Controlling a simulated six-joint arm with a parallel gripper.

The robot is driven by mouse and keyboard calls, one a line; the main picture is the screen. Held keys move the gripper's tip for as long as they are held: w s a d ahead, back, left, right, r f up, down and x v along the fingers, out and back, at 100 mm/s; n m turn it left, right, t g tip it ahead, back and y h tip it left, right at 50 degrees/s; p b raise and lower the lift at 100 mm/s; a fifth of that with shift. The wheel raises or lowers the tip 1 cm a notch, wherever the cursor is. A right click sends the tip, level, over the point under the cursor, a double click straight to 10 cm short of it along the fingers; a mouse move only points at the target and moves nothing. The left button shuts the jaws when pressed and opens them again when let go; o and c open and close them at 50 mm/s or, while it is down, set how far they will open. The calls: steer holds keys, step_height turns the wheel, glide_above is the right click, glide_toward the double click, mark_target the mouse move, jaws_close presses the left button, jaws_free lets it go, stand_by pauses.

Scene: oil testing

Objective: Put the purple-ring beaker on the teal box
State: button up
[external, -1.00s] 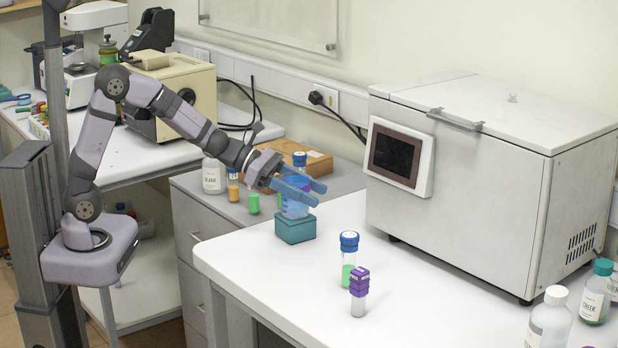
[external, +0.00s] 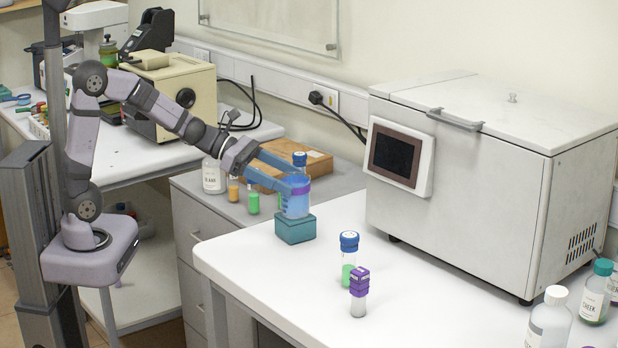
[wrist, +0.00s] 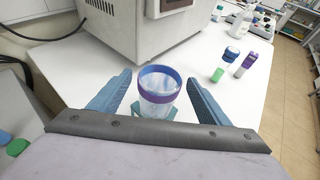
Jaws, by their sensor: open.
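The purple-ring beaker (external: 296,203) stands upright on top of the teal box (external: 295,228) near the left edge of the white table. In the wrist view the beaker (wrist: 159,92) shows its open blue rim and purple band, with a bit of the teal box (wrist: 172,114) behind its base. My gripper (external: 285,176) is open, its blue fingers pointing at the beaker from the left. In the wrist view my gripper (wrist: 158,90) has one finger on each side of the beaker, with visible gaps.
A blue-capped vial (external: 348,260) and a purple-capped vial (external: 358,292) stand on the table to the right. A large white machine (external: 480,180) fills the table's back. Several bottles stand at the right.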

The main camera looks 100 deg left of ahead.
steer(key=shift+v, duration=2.85)
